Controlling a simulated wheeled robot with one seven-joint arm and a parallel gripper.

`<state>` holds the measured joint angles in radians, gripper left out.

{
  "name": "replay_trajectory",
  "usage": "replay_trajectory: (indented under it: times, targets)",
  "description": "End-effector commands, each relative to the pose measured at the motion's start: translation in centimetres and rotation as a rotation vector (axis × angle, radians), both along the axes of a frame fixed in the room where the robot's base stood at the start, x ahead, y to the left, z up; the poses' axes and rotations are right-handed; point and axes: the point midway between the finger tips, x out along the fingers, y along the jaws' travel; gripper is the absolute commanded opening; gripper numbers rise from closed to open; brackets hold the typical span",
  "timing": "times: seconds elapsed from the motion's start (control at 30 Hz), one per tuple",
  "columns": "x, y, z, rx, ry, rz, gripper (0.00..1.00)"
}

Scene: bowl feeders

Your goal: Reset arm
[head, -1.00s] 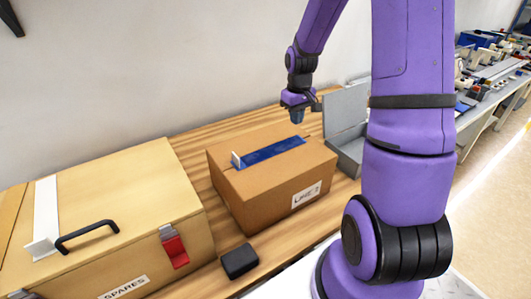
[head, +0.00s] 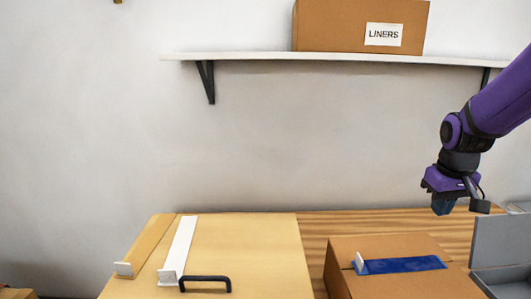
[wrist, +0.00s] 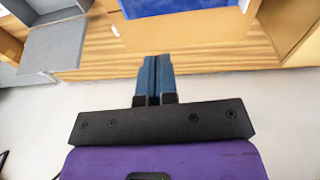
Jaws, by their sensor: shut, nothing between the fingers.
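My gripper (head: 443,207) hangs from my purple arm at the right of the head view, above the bench and to the back right of a cardboard box. In the wrist view my gripper (wrist: 155,68) shows its two blue fingers closed together with nothing between them. The fingers are clear of the box and the bench top.
The cardboard box (head: 345,248) has a blue strip (head: 405,265) on top. A wooden chest (head: 250,245) with a black handle (head: 205,281) stands to its left. A grey open case (head: 498,242) is at the right edge. A wall shelf (head: 330,56) holds a LINERS box (head: 350,25).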

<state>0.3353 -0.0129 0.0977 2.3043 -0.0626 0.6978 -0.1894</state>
Motion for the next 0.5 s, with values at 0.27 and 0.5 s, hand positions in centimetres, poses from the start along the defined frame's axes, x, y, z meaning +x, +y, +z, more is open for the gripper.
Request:
replay_trajectory:
  times: [0.27, 0.5]
  targets:
    - [-5.3, 4.4, 6.0, -0.009, -0.107, 0.004, 0.0]
    - [-10.5, 7.4, 9.3, 0.008, -0.196, 0.008, 0.0]
